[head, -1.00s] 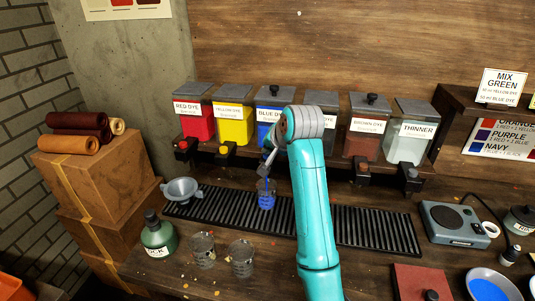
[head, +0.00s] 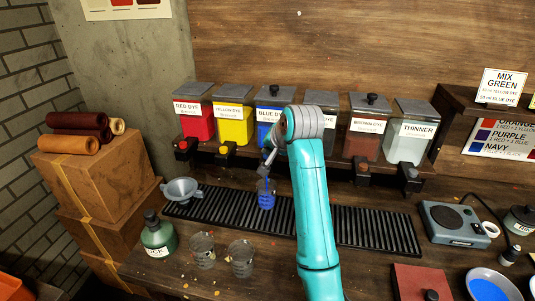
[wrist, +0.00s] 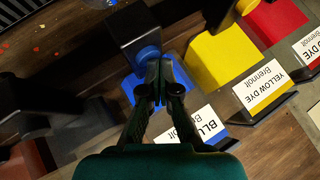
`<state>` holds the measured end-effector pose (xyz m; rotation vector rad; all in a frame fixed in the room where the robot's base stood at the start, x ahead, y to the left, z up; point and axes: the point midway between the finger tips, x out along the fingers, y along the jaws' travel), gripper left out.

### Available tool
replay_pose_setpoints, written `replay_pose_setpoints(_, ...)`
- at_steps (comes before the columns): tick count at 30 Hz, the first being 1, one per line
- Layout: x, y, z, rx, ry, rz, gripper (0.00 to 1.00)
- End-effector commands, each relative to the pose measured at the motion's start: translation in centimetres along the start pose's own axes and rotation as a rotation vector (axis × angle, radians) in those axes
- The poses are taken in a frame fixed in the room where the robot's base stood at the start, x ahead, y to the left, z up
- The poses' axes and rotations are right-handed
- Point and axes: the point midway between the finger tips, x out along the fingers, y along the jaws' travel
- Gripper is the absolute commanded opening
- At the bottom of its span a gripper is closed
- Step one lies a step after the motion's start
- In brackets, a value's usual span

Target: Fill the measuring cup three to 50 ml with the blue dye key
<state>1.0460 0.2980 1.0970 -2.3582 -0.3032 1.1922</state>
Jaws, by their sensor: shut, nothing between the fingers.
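The blue dye container (head: 266,130) stands in the row at the back, partly hidden by my arm. In the wrist view its blue body (wrist: 125,92) and label (wrist: 190,126) show, with its black tap block (wrist: 136,38) beyond my fingers. A clear measuring cup (head: 266,198) with blue liquid in it stands on the black drip rack below the blue tap; I cannot read its level. My gripper (wrist: 160,82) is shut and empty, its fingertips at the blue tap; it also shows in the head view (head: 267,160). Whether it touches the key is hidden.
Two empty clear cups (head: 202,250) (head: 242,258) stand in front of the drip rack (head: 375,232). Red (head: 197,126) and yellow (head: 233,126) dye containers stand left of the blue one.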

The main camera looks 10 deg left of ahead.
Motion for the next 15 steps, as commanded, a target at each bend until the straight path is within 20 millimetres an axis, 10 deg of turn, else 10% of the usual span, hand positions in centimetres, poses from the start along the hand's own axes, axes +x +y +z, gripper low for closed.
replay_pose_setpoints(15, -1.3, -0.9, -1.0, 0.0, 0.0, 0.0, 0.0)
